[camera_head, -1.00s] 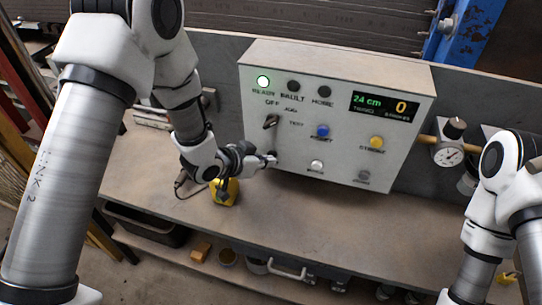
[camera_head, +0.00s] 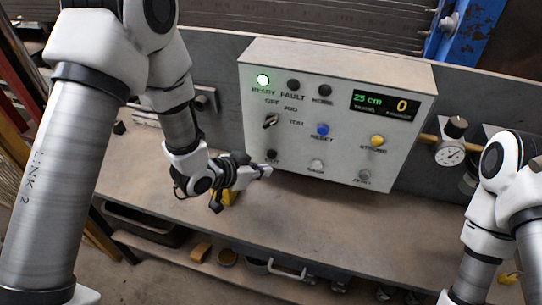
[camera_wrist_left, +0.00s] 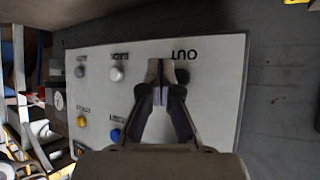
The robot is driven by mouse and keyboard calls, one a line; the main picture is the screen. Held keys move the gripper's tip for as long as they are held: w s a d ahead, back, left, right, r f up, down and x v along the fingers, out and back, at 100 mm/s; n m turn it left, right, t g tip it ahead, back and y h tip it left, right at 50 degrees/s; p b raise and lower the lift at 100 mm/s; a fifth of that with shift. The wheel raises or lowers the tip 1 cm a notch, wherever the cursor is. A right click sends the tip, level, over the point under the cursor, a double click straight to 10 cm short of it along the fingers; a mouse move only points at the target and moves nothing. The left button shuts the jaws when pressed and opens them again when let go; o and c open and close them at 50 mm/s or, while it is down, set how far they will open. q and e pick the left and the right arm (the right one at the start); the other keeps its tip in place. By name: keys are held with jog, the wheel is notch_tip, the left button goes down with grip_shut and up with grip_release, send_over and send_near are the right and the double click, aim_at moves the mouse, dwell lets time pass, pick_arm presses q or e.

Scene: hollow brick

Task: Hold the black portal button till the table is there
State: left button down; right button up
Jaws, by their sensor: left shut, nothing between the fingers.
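The grey control box (camera_head: 340,85) stands at the back of the bench. Its black button (camera_head: 271,155), labelled OUT, is at the lower left of the face, below the black selector knob (camera_head: 270,121). The display (camera_head: 385,103) reads 25 cm travel and 0 strokes; the green READY lamp (camera_head: 263,80) is lit. My left gripper (camera_head: 265,171) is shut and empty, with its tips just below and apart from the button. In the left wrist view the black button (camera_wrist_left: 183,76) shows beside my shut fingertips (camera_wrist_left: 161,93). My right gripper is out of view.
The box also carries a blue RESET button (camera_head: 322,130), a yellow STROKE button (camera_head: 377,141) and a white button (camera_head: 316,165). A yellow object (camera_head: 229,195) is partly hidden behind my left gripper. A gauge (camera_head: 449,155) is at the right. The bench front (camera_head: 330,225) is clear.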

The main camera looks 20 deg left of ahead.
pick_arm(q)
jog(key=s, duration=0.3)
jog(key=shift+s, duration=0.2)
jog(key=s+a+f+n+g+y, duration=0.1)
jog(key=s+f+g, duration=0.1)
jog(key=s+f, duration=0.5)
jog(key=s+a+f+n+g+y, duration=0.1)
jog(key=s+a+f+n+g, duration=0.1)
jog(key=s+f, duration=0.5)
jog(key=s+a+f+n+g+y, duration=0.3)
jog(key=s+a+f+g, duration=0.2)
jog(key=s+f, duration=0.3)
jog(key=s+a, duration=0.1)
jog(key=s, duration=0.2)
jog(key=shift+a+n+y+b, duration=0.2)
jog(key=shift+n+y+b, duration=0.15)
jog(key=shift+n+y, duration=0.05)
jog(key=shift+f, duration=0.1)
